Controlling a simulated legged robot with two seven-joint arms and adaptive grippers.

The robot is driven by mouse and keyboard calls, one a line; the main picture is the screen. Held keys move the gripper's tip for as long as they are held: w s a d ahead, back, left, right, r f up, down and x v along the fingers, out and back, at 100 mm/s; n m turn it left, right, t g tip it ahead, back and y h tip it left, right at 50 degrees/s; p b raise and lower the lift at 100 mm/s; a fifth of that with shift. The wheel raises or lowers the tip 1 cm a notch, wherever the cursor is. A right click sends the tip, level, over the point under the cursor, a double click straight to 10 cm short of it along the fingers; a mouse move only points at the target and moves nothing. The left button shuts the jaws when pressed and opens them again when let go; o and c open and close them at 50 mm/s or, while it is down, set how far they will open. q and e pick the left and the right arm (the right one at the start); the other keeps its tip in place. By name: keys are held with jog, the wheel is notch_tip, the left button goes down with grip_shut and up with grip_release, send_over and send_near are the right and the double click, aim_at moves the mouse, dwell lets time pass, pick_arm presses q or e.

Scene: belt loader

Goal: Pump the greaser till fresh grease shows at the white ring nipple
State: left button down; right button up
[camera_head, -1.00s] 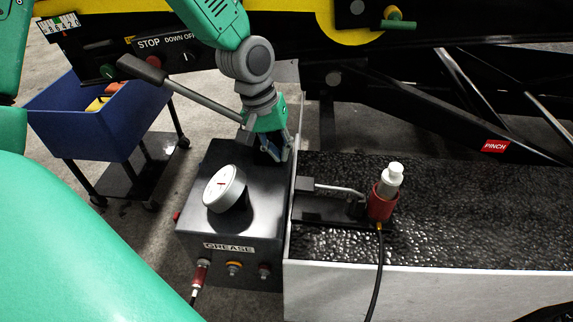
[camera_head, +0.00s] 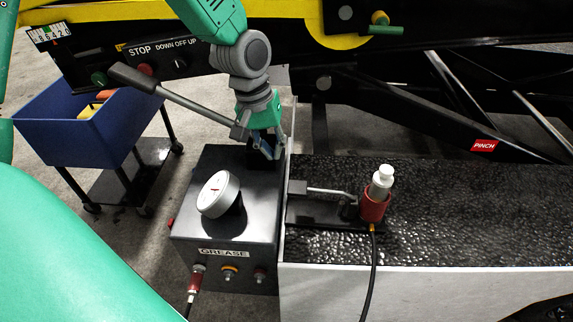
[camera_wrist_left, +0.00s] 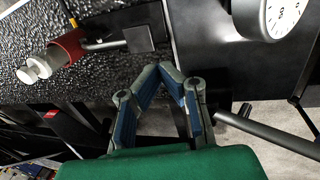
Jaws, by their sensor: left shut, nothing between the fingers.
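The greaser is a dark box (camera_head: 222,239) labelled GREASE with a round white gauge (camera_head: 218,194) on top. Its long grey pump lever (camera_head: 195,104) slopes up to the left to a black grip (camera_head: 136,78). My left gripper (camera_head: 265,148) is shut and empty over the box's back edge, by the lever's lower end. In the left wrist view its fingertips (camera_wrist_left: 172,72) meet, and the lever (camera_wrist_left: 268,133) passes beside them. The front nipples include one with a white-and-red coupling and hose (camera_head: 196,278), a yellow-ringed one (camera_head: 229,271) and a reddish one (camera_head: 261,274). No fresh grease is discernible.
A red holder (camera_head: 373,207) with a white-capped cylinder (camera_head: 383,178) stands on the black textured belt (camera_head: 460,210), right of the box. A blue bin cart (camera_head: 70,135) stands left. The black control panel with STOP (camera_head: 139,49) lies behind the lever.

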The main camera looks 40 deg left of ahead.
pick_arm(q)
notch_tip(320, 180, up, 6)
jog(key=g+y+p, duration=0.1)
jog(key=y+p, duration=0.1)
jog(key=p, duration=0.2)
send_over(299, 187)
jog(key=shift+f, duration=0.1)
jog(key=shift+a, duration=0.1)
notch_tip(299, 187, down, 14)
jog(key=shift+f+p, duration=0.1)
jog(key=shift+p, duration=0.65)
